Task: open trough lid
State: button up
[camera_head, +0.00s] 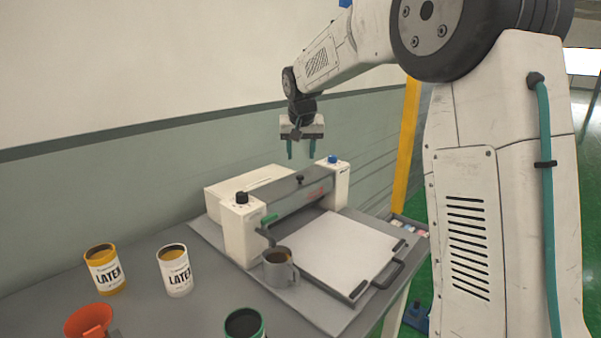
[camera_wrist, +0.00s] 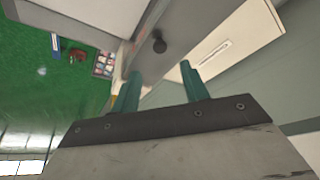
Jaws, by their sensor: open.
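The trough lid (camera_head: 296,194) is a grey cover between the two white end housings of the machine, with a small black knob (camera_head: 300,180) on it. In the head view it looks shut. My gripper (camera_head: 301,150) hangs above and behind the lid, its two green fingers pointing down, apart and empty. In the wrist view the black knob (camera_wrist: 159,42) sits beyond the gap between the fingers (camera_wrist: 158,83); they do not touch it. The trough under the lid is hidden.
A grey mug (camera_head: 279,268) stands at the machine's front left, beside its white bed (camera_head: 335,246). Two latex cans, yellow (camera_head: 104,270) and white (camera_head: 175,270), an orange funnel-like item (camera_head: 89,322) and a green-rimmed can (camera_head: 245,324) stand on the grey table (camera_head: 205,312). A wall runs behind.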

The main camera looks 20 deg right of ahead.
aim_at(300, 176)
jog(key=x, duration=0.8)
jog(key=shift+s+f, duration=0.1)
grip_shut()
